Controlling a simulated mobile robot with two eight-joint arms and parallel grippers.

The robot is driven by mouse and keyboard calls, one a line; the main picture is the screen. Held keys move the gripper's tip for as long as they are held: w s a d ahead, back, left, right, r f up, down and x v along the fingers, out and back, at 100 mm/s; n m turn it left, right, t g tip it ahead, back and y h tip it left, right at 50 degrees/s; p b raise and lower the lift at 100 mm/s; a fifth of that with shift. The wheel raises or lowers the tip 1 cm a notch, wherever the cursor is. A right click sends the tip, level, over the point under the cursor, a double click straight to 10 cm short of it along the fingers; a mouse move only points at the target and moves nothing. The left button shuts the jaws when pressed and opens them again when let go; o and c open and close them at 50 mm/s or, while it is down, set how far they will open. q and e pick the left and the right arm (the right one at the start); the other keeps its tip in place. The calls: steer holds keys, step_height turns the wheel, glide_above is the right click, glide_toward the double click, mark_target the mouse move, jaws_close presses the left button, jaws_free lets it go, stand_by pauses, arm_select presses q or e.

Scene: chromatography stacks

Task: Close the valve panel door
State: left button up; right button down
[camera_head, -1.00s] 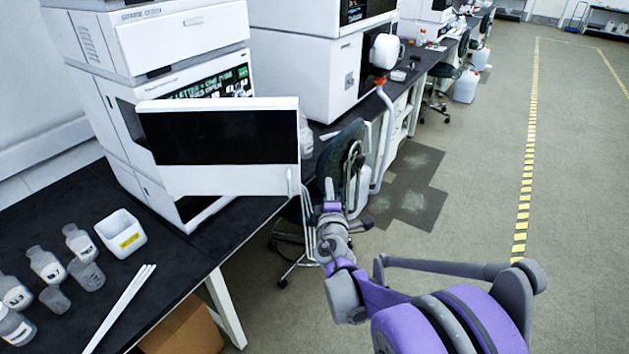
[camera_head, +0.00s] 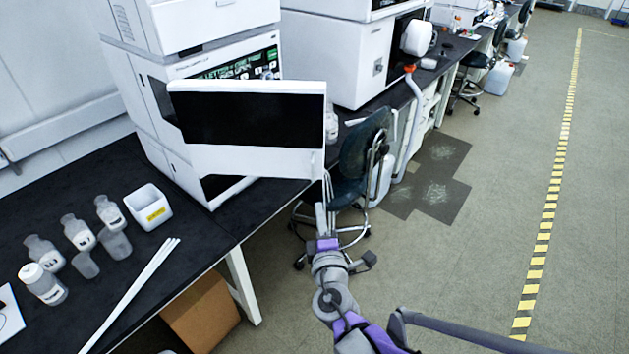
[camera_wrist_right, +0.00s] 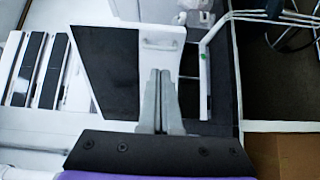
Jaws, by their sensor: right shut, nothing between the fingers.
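The valve panel door (camera_head: 250,160), white with a large dark window, stands swung open from the front of the white chromatography stack (camera_head: 160,110), out over the bench edge. A small handle (camera_head: 313,167) sits at its lower right corner. My right gripper (camera_head: 322,208) is shut and empty, just below that corner, in front of the chair. In the right wrist view my gripper's fingers (camera_wrist_right: 160,75) are together, pointing at the door (camera_wrist_right: 110,70) just below its handle (camera_wrist_right: 162,42). I cannot tell whether they touch the door. My left gripper is not in view.
The dark bench (camera_head: 210,245) carries several bottles, a white bin (camera_head: 148,207) and white rods (camera_head: 130,295) at the left. A dark chair (camera_head: 365,155) stands behind my right gripper. A cardboard box (camera_head: 200,312) is under the bench. Floor to the right is clear.

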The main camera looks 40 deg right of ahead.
mark_target(313, 173)
steer(key=x, duration=1.1)
steer(key=shift+w+d, duration=0.3)
steer(key=shift+w, duration=0.1)
